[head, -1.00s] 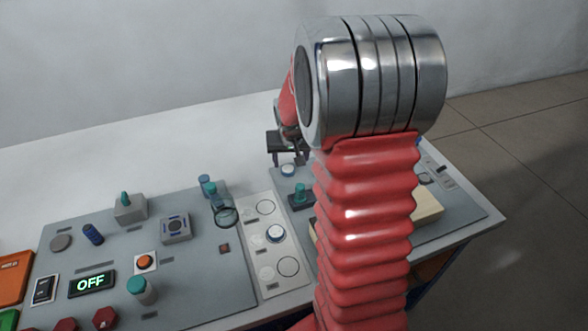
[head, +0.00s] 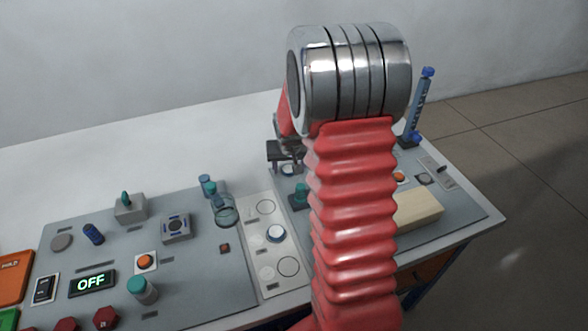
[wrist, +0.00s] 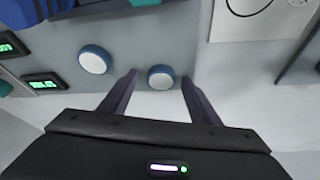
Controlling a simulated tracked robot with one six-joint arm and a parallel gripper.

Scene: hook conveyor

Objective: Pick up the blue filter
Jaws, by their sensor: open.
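A round white piece with a blue rim, which looks like the blue filter (wrist: 160,77), sits on the grey panel between my fingertips in the wrist view. In the head view it (head: 288,169) shows partly, just below my gripper (head: 287,152). My gripper, also seen in the wrist view (wrist: 159,78), is open, with one finger on each side of the piece. I cannot tell whether the fingers touch it. A similar blue-rimmed white piece (wrist: 95,60) is left of it in the wrist view.
A teal knob (head: 301,192) stands close to the gripper. A white strip (head: 254,234) with drawn circles is to the left. A tall blue column (head: 420,105) and a cream block (head: 418,208) are at right. The white table behind the panel is clear.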

